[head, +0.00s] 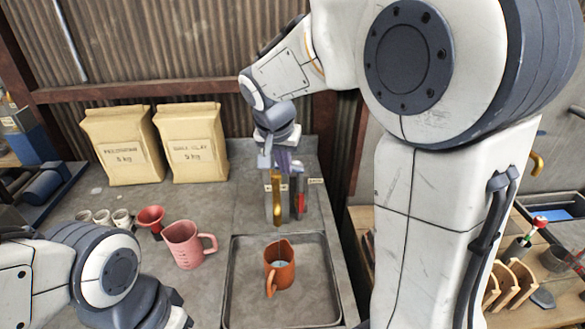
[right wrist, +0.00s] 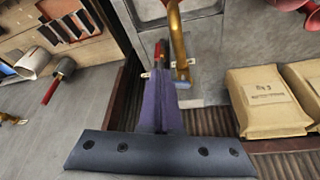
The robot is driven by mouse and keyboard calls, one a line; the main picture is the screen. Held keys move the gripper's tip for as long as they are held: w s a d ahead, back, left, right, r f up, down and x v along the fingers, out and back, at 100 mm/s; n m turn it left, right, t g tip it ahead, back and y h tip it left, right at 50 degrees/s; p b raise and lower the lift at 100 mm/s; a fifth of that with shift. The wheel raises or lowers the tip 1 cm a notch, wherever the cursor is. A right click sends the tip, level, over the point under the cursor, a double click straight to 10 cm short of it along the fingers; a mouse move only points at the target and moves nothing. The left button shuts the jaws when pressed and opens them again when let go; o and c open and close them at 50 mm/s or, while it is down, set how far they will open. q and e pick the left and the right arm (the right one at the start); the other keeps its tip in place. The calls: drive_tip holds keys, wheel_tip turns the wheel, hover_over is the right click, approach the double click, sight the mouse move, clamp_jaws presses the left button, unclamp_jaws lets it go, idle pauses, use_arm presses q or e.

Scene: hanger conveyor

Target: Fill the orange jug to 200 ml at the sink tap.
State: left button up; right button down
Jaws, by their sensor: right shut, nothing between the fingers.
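The orange jug (head: 273,280) stands upright in the sink basin (head: 236,285), below the brass tap (head: 277,205), with some pale liquid showing inside. I cannot read its level. The tap also shows in the right wrist view (right wrist: 179,45). A red lever (head: 300,200) is beside the tap; it also shows in the right wrist view (right wrist: 158,52). My right gripper (head: 284,166) is shut and empty, just above the tap and lever; its purple fingers (right wrist: 160,108) point toward the lever. I cannot tell if they touch it. My left arm is at lower left, its gripper out of view.
A pink jug (head: 185,246), a red funnel (head: 151,218) and several small cups (head: 103,218) stand left of the basin. Two paper bags (head: 192,145) stand behind. A wooden rack (head: 512,285) is at far right.

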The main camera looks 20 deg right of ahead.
drive_tip(key=w+d+f+p, duration=0.3)
drive_tip(key=w+d+f, duration=0.1)
drive_tip(key=f, duration=0.1)
drive_tip(key=shift+w+f, duration=0.35)
drive_tip(key=shift+w, duration=0.05)
